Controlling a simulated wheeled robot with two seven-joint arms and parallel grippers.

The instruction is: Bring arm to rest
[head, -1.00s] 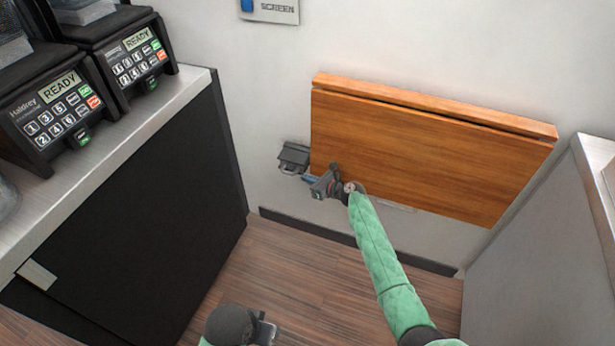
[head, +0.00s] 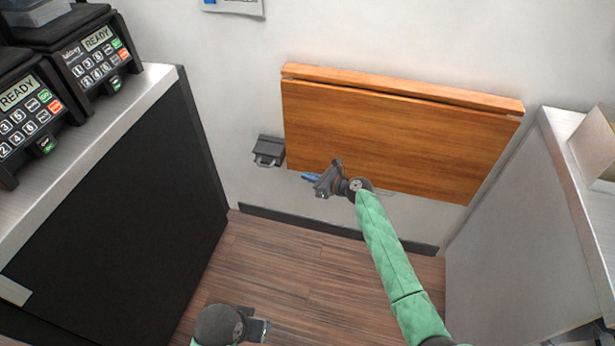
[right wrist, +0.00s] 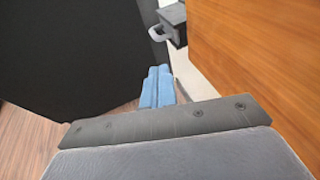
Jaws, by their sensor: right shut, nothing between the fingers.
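My right arm, in a green sleeve, reaches up from the bottom right of the head view. Its gripper (head: 311,177) is in front of the lower left part of the wooden wall panel, with its blue fingertips pointing left. In the right wrist view the blue fingers (right wrist: 157,87) lie together, shut, with nothing between them. My left arm shows only as a dark joint and a bit of grey at the bottom of the head view; its fingers are not seen.
A folded wooden panel (head: 390,130) is on the wall, with a small dark grey box (head: 268,151) left of it. A black-fronted counter (head: 120,200) with keypad machines (head: 95,55) stands left. A grey counter (head: 530,220) stands right. Wooden floor (head: 270,260) lies open between them.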

